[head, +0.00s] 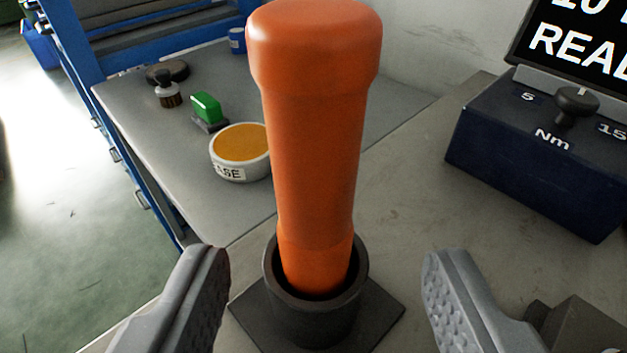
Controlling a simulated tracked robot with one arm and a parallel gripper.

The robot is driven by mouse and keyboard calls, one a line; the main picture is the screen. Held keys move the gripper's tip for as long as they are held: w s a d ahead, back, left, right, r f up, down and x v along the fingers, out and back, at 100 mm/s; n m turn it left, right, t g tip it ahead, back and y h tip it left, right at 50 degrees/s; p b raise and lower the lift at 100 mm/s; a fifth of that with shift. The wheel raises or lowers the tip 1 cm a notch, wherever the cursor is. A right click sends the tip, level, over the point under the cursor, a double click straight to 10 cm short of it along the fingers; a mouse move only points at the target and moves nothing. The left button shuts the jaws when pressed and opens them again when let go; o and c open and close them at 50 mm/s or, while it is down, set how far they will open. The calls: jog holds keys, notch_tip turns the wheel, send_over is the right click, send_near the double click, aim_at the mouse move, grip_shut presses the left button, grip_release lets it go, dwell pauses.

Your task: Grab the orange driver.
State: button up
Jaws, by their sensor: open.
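The orange driver (312,150) stands upright in a dark round holder (315,318) with a square base plate. Its thick handle rises to the top of the head view, and its lower end is hidden inside the holder. My gripper (325,290) is open, with one grey ribbed finger left of the holder and the other to its right. Both fingers are apart from the driver, low in the picture, and nothing is between them except the holder and driver as seen from here.
A blue torque tester (530,150) marked Nm, with a dark display above it, stands at the right. Bench between holder and tester is clear.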

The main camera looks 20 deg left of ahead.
aim_at(317, 231)
jog(key=shift+w+a+f, duration=0.15)
jog(key=shift+w+a, duration=0.05)
jog(key=shift+w, duration=0.45)
jog(key=shift+f+x, duration=0.15)
jog(key=shift+x, duration=1.15)
jog(key=shift+f+x, duration=0.1)
jog(key=shift+x, duration=1.2)
jog(key=shift+s+a, duration=0.1)
grip_shut()
